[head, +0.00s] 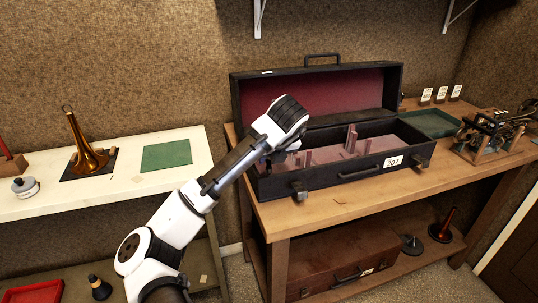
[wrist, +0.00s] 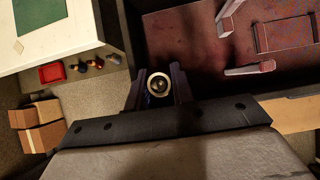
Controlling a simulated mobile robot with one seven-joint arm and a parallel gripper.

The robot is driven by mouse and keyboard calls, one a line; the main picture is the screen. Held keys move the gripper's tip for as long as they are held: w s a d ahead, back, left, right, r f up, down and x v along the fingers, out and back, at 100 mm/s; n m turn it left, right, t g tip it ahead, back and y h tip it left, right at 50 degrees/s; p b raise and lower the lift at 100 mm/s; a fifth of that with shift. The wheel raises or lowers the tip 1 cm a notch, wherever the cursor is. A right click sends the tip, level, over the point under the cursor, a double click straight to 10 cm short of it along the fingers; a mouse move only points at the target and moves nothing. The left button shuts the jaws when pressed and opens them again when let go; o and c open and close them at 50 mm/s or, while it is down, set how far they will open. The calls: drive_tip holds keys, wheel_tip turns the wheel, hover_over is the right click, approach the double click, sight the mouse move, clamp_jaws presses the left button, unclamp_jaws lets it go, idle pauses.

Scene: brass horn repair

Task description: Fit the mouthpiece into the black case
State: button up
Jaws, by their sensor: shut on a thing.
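The black case (head: 330,181) stands open on the wooden bench, its red-lined lid tipped back and a "207" label on its front. Its mauve interior (head: 345,148) has several upright dividers; it also shows in the wrist view (wrist: 195,52). My gripper (wrist: 158,88) is shut on the mouthpiece (wrist: 158,84), a round metal piece seen end-on between the fingers. In the head view my gripper (head: 283,150) is at the case's left end, and the mouthpiece cannot be made out there. In the wrist view the mouthpiece appears beside the case's left wall, over the edge region; its height is unclear.
A white table (head: 110,190) at left bears a brass horn bell (head: 87,155) and a green mat (head: 166,155). A green tray (head: 430,123) and a metal mechanism (head: 490,135) stand right of the case. A brown case (head: 340,262) lies on the lower shelf.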

drive_tip(key=shift+f+b, duration=0.3)
drive_tip(key=shift+f, duration=0.5)
drive_tip(key=o, duration=1)
drive_tip(key=b+v, duration=0.1)
drive_tip(key=v, duration=1.3)
